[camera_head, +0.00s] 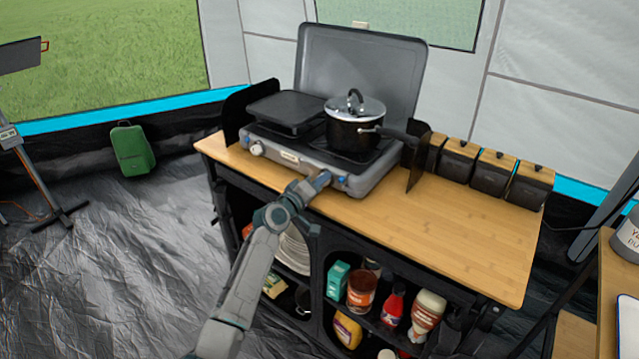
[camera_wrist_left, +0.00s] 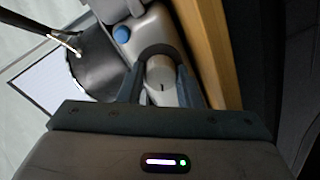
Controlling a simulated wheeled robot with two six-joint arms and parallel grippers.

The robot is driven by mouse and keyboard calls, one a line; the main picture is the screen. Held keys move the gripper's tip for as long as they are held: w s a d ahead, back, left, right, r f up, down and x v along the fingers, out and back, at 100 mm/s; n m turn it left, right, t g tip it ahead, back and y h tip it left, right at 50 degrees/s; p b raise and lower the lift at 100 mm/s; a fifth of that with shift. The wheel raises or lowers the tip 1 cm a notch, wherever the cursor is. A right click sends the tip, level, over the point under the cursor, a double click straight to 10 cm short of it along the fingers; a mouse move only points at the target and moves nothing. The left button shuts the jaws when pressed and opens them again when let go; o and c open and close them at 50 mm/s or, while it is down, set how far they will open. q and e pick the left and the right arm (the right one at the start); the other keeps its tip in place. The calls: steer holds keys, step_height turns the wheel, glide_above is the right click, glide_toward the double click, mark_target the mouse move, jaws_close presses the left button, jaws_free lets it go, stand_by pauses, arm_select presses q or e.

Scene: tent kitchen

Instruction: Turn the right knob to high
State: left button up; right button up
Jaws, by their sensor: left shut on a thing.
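The camp stove (camera_head: 357,185) stands on the wooden counter with its lid raised. Its left knob (camera_head: 257,149) is pale and uncovered on the front panel. My left gripper (camera_head: 322,180) reaches the right end of that panel. In the left wrist view the right knob (camera_wrist_left: 160,70), a round grey-white knob with a short dark mark, sits between the two fingers (camera_wrist_left: 158,85), which are shut on its sides. In the head view the gripper hides this knob. My right gripper is not in view.
A blue round part (camera_wrist_left: 122,34) sits beside the gripped knob. A lidded black pot (camera_head: 352,130) stands on the right burner, its handle pointing right. A black griddle (camera_head: 285,108) covers the left side. Several dark canisters (camera_head: 490,170) line the counter's back; its right front is clear.

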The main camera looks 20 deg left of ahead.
arm_select(q)
steer(key=o, duration=1)
